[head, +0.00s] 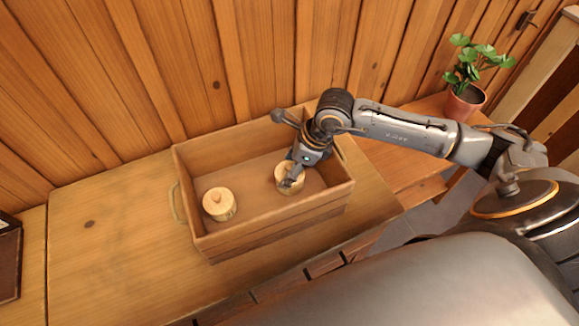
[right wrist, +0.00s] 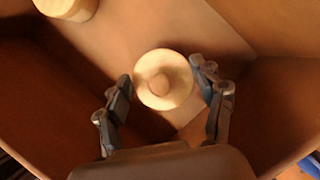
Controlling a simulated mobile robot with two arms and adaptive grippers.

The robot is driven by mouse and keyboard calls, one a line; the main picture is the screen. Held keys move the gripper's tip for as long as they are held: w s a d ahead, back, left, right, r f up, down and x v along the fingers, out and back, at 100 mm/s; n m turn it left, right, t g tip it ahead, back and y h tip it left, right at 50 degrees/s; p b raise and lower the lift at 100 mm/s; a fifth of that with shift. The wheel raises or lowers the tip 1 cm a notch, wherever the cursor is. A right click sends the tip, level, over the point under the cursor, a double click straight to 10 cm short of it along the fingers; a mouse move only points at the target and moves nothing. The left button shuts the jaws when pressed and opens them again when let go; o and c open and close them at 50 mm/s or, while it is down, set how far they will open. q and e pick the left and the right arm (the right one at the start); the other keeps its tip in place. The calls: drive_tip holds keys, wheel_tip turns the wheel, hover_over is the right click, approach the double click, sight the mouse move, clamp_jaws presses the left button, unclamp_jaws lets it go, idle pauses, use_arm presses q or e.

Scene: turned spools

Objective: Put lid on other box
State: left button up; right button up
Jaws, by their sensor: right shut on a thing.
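A second round wooden piece (head: 289,182) is in the right part of the crate, partly hidden by my right gripper (head: 294,172). In the right wrist view, my right gripper (right wrist: 162,78) is shut on a round lid with a central knob (right wrist: 163,80), one finger on each side of its rim. I cannot tell whether that lid rests on a box or is clear of it. My left gripper is not in view.
The crate's walls stand close around both round pieces, with bare floor between them. A loop handle (head: 178,203) is on its left side. The wooden table (head: 110,255) is clear at left. A potted plant (head: 465,100) stands at the back right.

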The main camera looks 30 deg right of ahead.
drive_tip(key=shift+f, duration=0.1)
idle(0.4)
drive_tip(key=shift+f+b, duration=0.15)
drive_tip(key=shift+b, duration=0.3)
drive_tip(key=o, duration=1)
drive_tip(key=shift+o, duration=0.5)
drive_tip(key=shift+r, duration=0.25)
drive_tip(key=shift+r, duration=0.4)
drive_tip(key=shift+r+p, duration=0.2)
drive_tip(key=shift+p, duration=0.15)
